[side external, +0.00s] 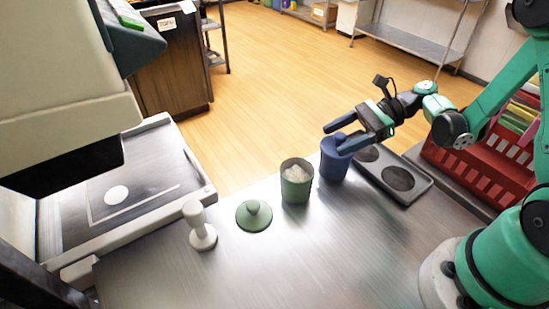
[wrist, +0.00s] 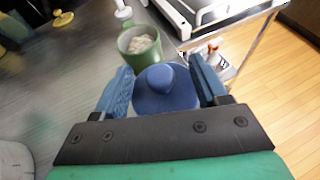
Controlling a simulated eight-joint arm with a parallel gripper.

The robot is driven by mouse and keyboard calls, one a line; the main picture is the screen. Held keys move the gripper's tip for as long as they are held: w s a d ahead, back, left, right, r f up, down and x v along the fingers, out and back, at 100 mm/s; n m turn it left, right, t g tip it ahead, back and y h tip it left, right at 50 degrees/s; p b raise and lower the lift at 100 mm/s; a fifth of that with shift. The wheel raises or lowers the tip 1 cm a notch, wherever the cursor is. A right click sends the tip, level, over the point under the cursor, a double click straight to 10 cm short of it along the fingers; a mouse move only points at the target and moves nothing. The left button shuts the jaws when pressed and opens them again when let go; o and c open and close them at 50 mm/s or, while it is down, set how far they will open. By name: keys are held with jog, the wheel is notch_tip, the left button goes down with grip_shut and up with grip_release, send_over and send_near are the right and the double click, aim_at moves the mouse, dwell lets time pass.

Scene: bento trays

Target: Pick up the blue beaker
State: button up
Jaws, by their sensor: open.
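The blue beaker (side external: 333,162) stands upright on the metal counter, just right of a green beaker (side external: 296,185). Its top is a round blue lid with a knob, seen from above in the wrist view (wrist: 166,92). My gripper (side external: 337,138) is open at the height of the beaker's top. In the wrist view my gripper's two blue fingers (wrist: 162,85) lie on either side of the blue lid. I cannot tell whether either finger touches it. The beaker's lower body is hidden in the wrist view.
The green beaker holds pale contents and stands close by; it also shows in the wrist view (wrist: 143,58). A green lid (side external: 254,216) and a white tamper-like object (side external: 200,228) stand left. A dark tray (side external: 412,190) with round recesses and a red basket (side external: 478,155) are right.

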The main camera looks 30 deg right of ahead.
jog(key=shift+w+a+f, duration=0.1)
jog(key=shift+a, duration=0.15)
grip_shut()
dwell(1.4)
